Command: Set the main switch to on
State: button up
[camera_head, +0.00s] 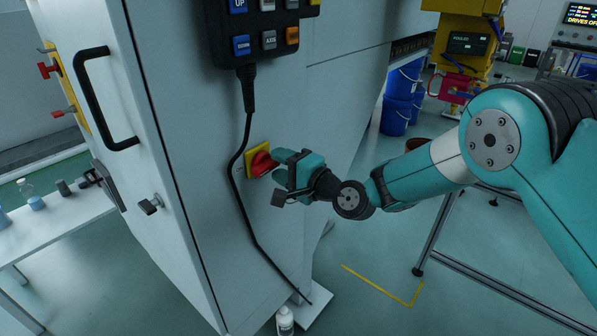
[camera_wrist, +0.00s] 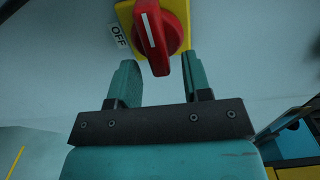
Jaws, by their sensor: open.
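The main switch is a red rotary knob (camera_head: 262,163) on a yellow plate (camera_head: 251,155), mounted on the side of the grey cabinet. In the wrist view the red knob (camera_wrist: 160,32) carries a white line that runs nearly upright, tilted slightly left at its top. An OFF label (camera_wrist: 118,36) sits left of the yellow plate (camera_wrist: 127,13). My gripper (camera_head: 279,166) is at the knob. In the wrist view my gripper (camera_wrist: 161,78) is open, with one finger on each side of the knob's lower end. I cannot tell whether the fingers touch it.
A black pendant (camera_head: 262,28) with buttons hangs above the switch, and its black cable (camera_head: 238,160) runs down just left of it. A black door handle (camera_head: 104,97) is on the cabinet's left face. A white bottle (camera_head: 285,320) stands on the floor below.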

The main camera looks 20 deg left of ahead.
jog(key=b+v, duration=0.5)
jog(key=v, duration=1.2)
jog(key=shift+b, duration=0.3)
jog(key=shift+s+d, duration=0.1)
jog(key=shift+d, duration=0.05)
jog(key=s+d+r+n+g+h+p, duration=0.25)
jog(key=s+r+n+g+p, duration=0.3)
jog(key=s+r+n, duration=0.35)
jog(key=s+d+r+n+h+p, duration=0.1)
jog(key=s+d+r+h+p, duration=0.1)
jog(key=s+d+h, duration=0.3)
jog(key=s+d+r+n+g+h+p, duration=0.1)
jog(key=s+d+r+h+p, duration=0.2)
jog(key=s+d, duration=0.5)
jog(key=d+r+h, duration=0.1)
jog(key=d+h, duration=0.1)
jog(key=d, duration=0.1)
jog(key=shift+d+r+n+p, duration=0.3)
jog(key=shift+d+r, duration=0.05)
